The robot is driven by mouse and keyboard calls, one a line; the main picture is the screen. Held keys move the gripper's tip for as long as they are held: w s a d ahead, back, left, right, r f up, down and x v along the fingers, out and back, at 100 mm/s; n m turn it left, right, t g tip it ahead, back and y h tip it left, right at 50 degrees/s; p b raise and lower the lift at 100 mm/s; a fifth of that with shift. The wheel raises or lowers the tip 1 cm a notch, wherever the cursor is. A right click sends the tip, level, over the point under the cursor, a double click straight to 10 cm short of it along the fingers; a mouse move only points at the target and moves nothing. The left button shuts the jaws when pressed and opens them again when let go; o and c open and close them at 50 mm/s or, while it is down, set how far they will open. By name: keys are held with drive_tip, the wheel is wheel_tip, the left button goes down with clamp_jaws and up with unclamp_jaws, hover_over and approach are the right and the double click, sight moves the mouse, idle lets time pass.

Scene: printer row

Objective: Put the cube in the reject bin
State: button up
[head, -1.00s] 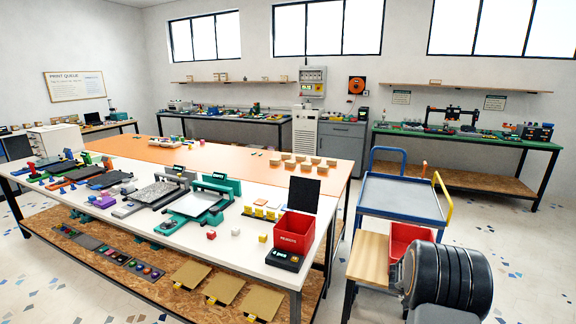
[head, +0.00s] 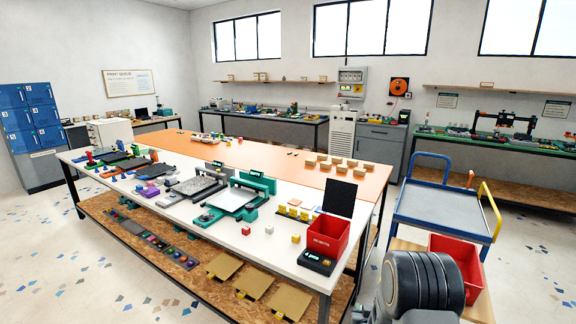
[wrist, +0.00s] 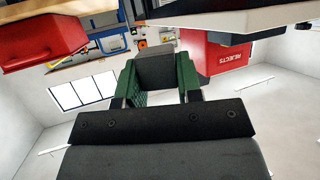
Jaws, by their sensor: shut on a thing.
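In the wrist view, which is upside down, my gripper (wrist: 160,88) has green fingers shut on a dark grey cube-like block (wrist: 156,74). The red bin marked REJECTS (head: 327,236) stands at the near right corner of the white table in the head view. It also shows in the wrist view (wrist: 224,58), beyond my gripper and to the right, apart from the held block. The bin's inside is mostly hidden. A red cube (head: 246,231), a white cube (head: 269,229) and a yellow cube (head: 295,238) lie on the table left of the bin.
The white table (head: 215,240) carries printers and a black panel (head: 339,198) behind the bin. A blue trolley (head: 440,212) stands to the right. A second red bin (head: 462,262) sits on a wooden top beside my arm. Open floor lies at the left.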

drive_tip(key=s+a+f+n+y, duration=0.2)
drive_tip(key=a+y, duration=0.1)
drive_tip(key=a, duration=0.4)
drive_tip(key=s+f, duration=0.3)
drive_tip(key=s, duration=0.4)
drive_tip(key=shift+s+a, duration=0.25)
drive_tip(key=shift+a, duration=0.05)
